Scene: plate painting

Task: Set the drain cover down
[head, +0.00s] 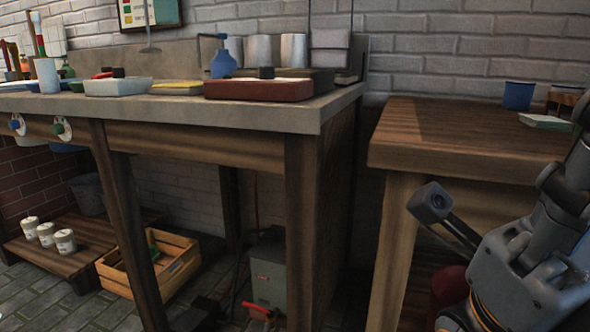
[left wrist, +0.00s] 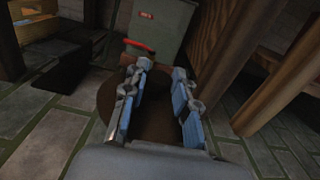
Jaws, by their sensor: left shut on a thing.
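My left gripper (left wrist: 160,78) shows in the left wrist view, low over the floor, with its two fingers spread apart. A dark brown round thing, which looks like the drain cover (left wrist: 156,118), lies between and beneath the fingers, and the gripper is shut on it. The fingers and palm hide much of it. I cannot tell whether it touches the floor. The head view shows neither the cover nor my left gripper. My right arm shows at the right of the head view, but I cannot make out its gripper fingers.
A grey-green box (head: 269,281) with a red handle (head: 257,309) stands under the long workbench (head: 200,112), just beyond the left gripper. Bench legs (left wrist: 262,105) stand at right. A wooden crate (head: 178,264) and low shelf (head: 85,245) are left. Stone floor (left wrist: 45,130) is free at left.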

